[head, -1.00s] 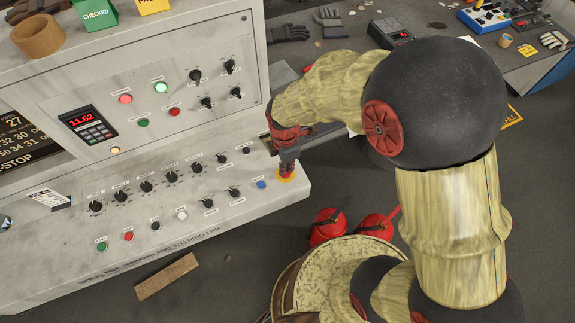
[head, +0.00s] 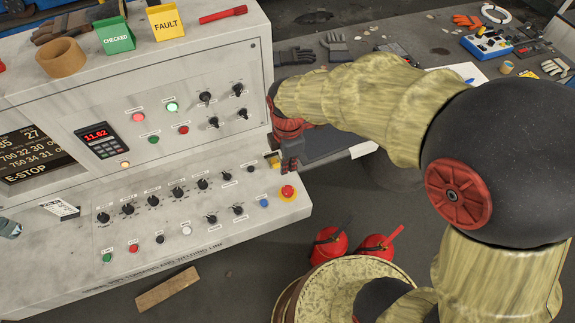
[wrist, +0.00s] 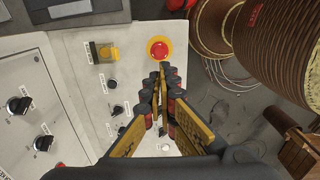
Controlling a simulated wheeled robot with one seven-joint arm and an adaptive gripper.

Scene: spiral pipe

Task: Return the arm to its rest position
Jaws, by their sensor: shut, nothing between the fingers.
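My gripper (head: 290,163) is at the right end of the grey control console (head: 150,262), just above and behind the red emergency-stop button (head: 288,192) with its yellow ring. The button is in full view and apart from the fingers. In the wrist view my gripper (wrist: 160,85) has its fingers drawn together with nothing between them, and the red button (wrist: 159,48) shows just beyond the fingertips. My arm (head: 365,100) reaches from the right of the head view across to the console, with its elbow bent high.
A workbench (head: 430,50) with gloves and a blue control box (head: 486,43) stands behind my arm. Red objects (head: 328,245) stand on the floor right of the console. A wooden block (head: 167,289) lies on the floor in front. CHECKED (head: 116,36) and FAULT (head: 165,22) blocks sit on top.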

